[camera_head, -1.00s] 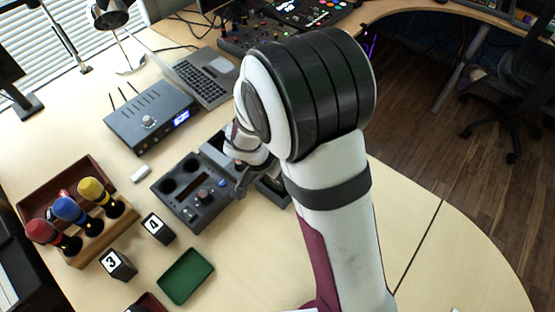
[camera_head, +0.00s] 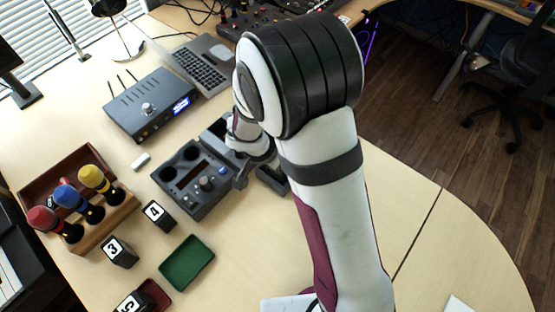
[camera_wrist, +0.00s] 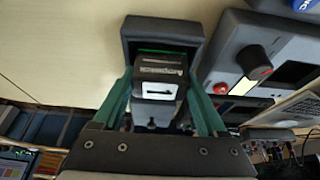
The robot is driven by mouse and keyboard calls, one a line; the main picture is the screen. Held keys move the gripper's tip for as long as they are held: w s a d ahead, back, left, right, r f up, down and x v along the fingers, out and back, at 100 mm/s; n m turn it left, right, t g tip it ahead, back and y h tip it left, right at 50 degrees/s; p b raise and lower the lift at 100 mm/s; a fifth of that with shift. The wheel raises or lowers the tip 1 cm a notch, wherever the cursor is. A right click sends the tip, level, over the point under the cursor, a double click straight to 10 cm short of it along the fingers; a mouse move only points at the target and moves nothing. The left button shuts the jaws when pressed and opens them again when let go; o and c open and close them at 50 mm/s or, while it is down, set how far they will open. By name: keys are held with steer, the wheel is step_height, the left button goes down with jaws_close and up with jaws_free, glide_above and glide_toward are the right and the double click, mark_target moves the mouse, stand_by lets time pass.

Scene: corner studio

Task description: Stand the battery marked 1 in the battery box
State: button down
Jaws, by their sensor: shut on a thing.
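The battery marked 1 (camera_wrist: 159,88) is a dark block with a white label, seen between my fingers in the wrist view. My gripper (camera_wrist: 160,80) is shut on it with green fingers on either side. The battery box (camera_wrist: 190,24) is a dark grey open box just beyond the fingers, with a greenish inside. The battery overlaps the box opening in this view; I cannot tell how deep it sits or whether it touches the bottom. In the head view the battery box (camera_head: 275,180) is partly hidden by my arm, and the battery is not clearly visible.
A grey control panel (camera_head: 195,198) stands left of the box. Blocks marked 4 (camera_head: 158,214) and 3 (camera_head: 118,252), a green tray (camera_head: 170,277), and a rack of coloured-top bottles (camera_head: 112,228) are further left. A blue-grey device (camera_head: 150,104) and laptop (camera_head: 200,73) are behind.

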steer(key=shift+f, duration=0.35)
jaws_free()
steer(key=shift+r, duration=3)
steer(key=shift+r, duration=2.5)
